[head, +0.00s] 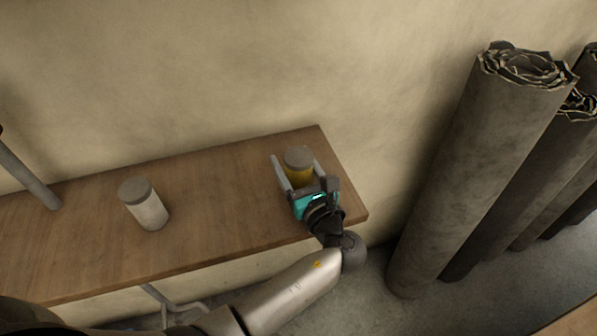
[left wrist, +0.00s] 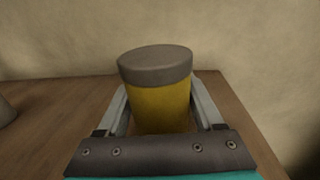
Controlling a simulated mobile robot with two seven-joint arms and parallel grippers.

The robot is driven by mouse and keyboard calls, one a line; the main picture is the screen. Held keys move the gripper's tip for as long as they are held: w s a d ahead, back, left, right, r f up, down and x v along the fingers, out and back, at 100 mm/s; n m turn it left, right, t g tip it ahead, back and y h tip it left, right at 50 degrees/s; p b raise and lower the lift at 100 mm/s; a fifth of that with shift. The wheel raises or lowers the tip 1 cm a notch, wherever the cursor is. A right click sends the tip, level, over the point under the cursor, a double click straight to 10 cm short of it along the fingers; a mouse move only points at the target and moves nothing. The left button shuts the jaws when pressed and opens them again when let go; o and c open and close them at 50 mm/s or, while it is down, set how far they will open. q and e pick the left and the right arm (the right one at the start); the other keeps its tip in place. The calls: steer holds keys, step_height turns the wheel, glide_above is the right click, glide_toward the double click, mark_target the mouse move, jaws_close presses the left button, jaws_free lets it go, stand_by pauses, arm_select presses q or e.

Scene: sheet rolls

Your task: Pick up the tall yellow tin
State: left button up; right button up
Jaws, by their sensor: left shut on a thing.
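The yellow tin (head: 299,172) with a grey lid stands upright at the right end of the wooden table (head: 232,182). My left gripper (head: 294,169) is around it, with one finger on each side, shut on the tin. In the left wrist view the tin (left wrist: 160,103) stands between the two fingers (left wrist: 160,100), its lid above them. The tin's lower part is hidden behind the gripper body, so I cannot tell whether its base touches the table. My right gripper is not in view.
A white tin (head: 148,210) with a grey lid stands further left on the table. A plain wall (head: 230,80) rises behind the table. Several tall dark sheet rolls (head: 470,165) stand on the floor to the right. The table between the tins is clear.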

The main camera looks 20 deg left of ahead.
arm_select(q)
jaws_close()
steer(key=shift+r, duration=0.1)
